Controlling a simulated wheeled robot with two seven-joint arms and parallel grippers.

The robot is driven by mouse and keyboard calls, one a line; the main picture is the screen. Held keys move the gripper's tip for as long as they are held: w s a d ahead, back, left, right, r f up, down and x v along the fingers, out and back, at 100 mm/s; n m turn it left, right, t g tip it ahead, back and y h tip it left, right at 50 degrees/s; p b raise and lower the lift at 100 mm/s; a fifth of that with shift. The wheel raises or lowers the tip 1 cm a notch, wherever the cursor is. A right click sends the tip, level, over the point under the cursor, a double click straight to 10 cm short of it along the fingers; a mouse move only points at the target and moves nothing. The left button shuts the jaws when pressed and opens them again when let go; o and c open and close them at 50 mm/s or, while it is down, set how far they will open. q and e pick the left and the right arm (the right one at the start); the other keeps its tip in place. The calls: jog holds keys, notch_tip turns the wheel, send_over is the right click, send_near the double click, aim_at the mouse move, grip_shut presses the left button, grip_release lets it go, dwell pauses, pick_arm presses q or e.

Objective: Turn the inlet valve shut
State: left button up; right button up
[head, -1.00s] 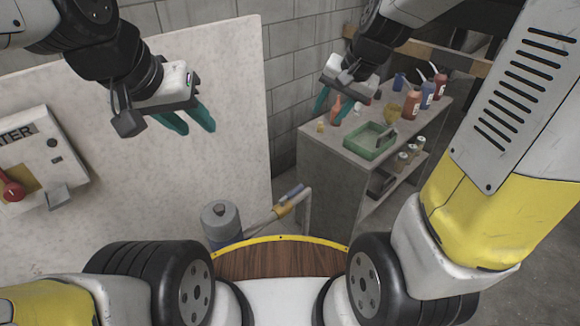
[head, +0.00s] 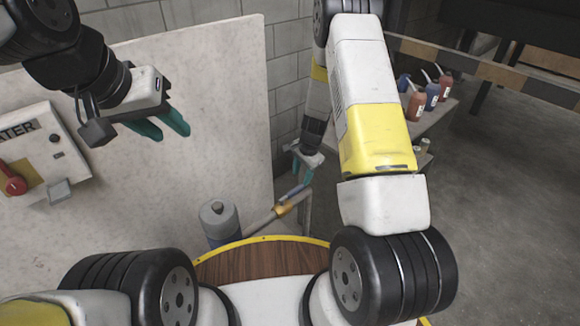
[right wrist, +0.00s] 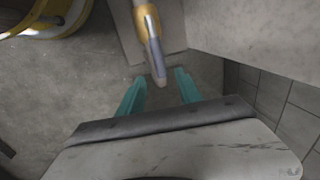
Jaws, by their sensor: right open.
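The likely inlet valve (head: 284,209) is a yellow fitting on a pipe low beside the grey counter, with a blue-grey lever (head: 294,192). In the right wrist view the yellow fitting (right wrist: 147,20) is at top centre, and its lever (right wrist: 156,62) points down towards the gap between my fingers. My right gripper (head: 297,170) is open just above the lever; its teal fingers (right wrist: 159,90) stand either side of the lever's line, with nothing between them. My left gripper (head: 168,130) is open and empty in front of the pale board.
A grey cylinder (head: 219,222) stands left of the pipe. A white box (head: 40,155) with a red knob (head: 12,183) is on the board at left. Bottles (head: 431,95) stand on the counter, partly hidden by my right arm. A wooden surface with a yellow rim (head: 250,262) is close in front.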

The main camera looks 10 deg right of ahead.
aim_at(298, 187)
jog(key=f, duration=0.4)
jog(key=w+a+f, duration=0.1)
jog(key=f, duration=0.2)
jog(key=shift+w, duration=0.1)
jog(key=shift+d, duration=0.1)
grip_shut()
dwell(1.2)
